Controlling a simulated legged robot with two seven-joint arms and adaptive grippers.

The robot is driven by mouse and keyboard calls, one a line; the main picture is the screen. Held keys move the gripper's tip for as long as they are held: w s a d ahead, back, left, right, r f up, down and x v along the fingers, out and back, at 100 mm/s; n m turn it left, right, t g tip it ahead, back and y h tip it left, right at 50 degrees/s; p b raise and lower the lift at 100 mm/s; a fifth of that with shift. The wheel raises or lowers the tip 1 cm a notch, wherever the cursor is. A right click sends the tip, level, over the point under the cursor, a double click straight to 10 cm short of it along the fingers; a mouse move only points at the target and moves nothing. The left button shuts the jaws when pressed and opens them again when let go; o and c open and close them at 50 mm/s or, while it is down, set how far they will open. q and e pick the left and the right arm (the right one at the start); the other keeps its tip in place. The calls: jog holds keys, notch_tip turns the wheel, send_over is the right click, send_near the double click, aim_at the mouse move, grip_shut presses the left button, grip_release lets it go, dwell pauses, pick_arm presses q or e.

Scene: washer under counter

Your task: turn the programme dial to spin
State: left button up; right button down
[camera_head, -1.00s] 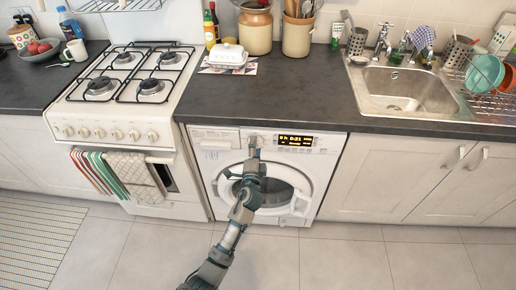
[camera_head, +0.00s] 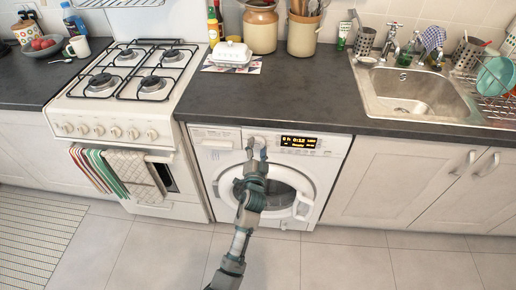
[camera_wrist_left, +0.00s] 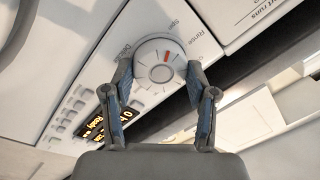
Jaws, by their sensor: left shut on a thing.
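The washer (camera_head: 219,163) is white and stands under the counter. Its programme dial (camera_wrist_left: 159,74) is a round white knob with a red mark. In the wrist view the red mark points up and slightly right, towards the label that reads "Spin" (camera_wrist_left: 172,27). A "Rinse" label (camera_wrist_left: 195,31) lies to its right. My left gripper (camera_wrist_left: 159,70) has one finger on each side of the dial and is shut on it. In the head view my left gripper (camera_head: 257,146) is at the washer's panel and partly covers the dial. My right gripper is in neither view.
The lit display (camera_head: 298,142) is right of the dial, with amber text. The round washer door (camera_head: 297,190) is below, behind my arm. A cooker (camera_head: 130,130) stands left, cupboards (camera_head: 394,185) right. The counter edge (camera_head: 270,125) overhangs just above the panel.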

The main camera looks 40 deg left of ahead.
pick_arm(q)
jog(key=shift+f, duration=0.3)
jog(key=o, duration=1)
jog(key=shift+o, duration=0.8)
jog(key=shift+w, duration=0.1)
jog(key=shift+r, duration=0.1)
jog(key=shift+s, duration=0.2)
jog(key=v, duration=1.1)
jog(key=shift+s+d, duration=0.2)
jog(key=shift+s, duration=0.05)
